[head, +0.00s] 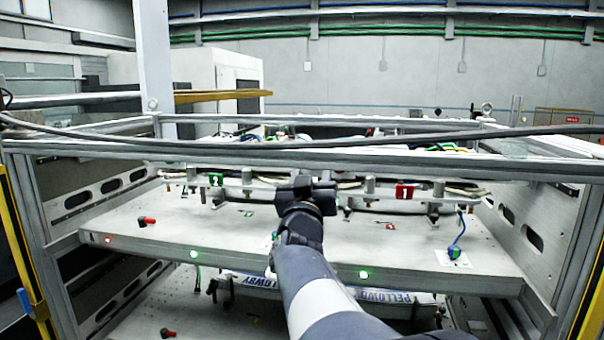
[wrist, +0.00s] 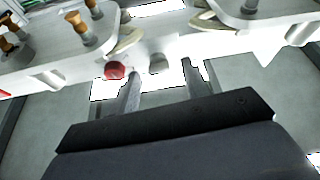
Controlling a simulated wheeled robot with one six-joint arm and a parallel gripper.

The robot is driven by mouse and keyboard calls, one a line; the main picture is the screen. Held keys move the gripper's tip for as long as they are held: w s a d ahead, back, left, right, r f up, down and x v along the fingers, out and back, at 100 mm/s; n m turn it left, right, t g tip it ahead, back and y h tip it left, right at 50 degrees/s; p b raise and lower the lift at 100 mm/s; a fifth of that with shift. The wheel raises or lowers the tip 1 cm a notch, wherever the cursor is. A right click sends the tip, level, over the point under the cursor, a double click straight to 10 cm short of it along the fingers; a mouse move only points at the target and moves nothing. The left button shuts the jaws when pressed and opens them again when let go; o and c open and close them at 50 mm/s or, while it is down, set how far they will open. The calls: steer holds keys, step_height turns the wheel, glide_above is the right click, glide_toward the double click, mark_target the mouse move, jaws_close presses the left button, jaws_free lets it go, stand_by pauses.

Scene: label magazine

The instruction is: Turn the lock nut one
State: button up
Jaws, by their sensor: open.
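A red faceted knob (wrist: 115,70), which looks like a nut, sits on the front edge of a pale plate in the wrist view. A short grey stub (wrist: 158,64) stands right of it. I cannot read a number on either, so I cannot tell which is lock nut one. My gripper (wrist: 163,80) is open and empty. Its left finger is close to the red knob, on the knob's right side. The grey stub lies beyond the gap between the fingers; contact cannot be told. In the head view my gripper (head: 305,185) reaches the label units and hides what is directly behind it.
A green tag (head: 215,180) and a red tag (head: 404,191) hang on the units. The grey shelf (head: 150,228) is mostly clear, with a red-tipped part (head: 147,221) at left and a green connector (head: 455,252) at right. A frame rail (head: 300,158) crosses above.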

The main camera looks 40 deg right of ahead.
steer(key=shift+c, duration=0.4)
jaws_close()
steer(key=shift+m, duration=0.5)
steer(key=shift+w+a+m+g+h+b, duration=0.1)
steer(key=shift+m+g+h, duration=0.5)
steer(key=shift+m, duration=1.05)
steer(key=shift+w+m+g+h+b, duration=0.2)
steer(key=shift+m+g, duration=0.75)
steer(key=shift+m, duration=0.65)
steer(key=shift+s+a+m+g+h+b, duration=0.1)
steer(key=shift+m+g+h, duration=0.55)
steer(key=shift+m, duration=1)
steer(key=shift+o, duration=0.4)
jaws_free()
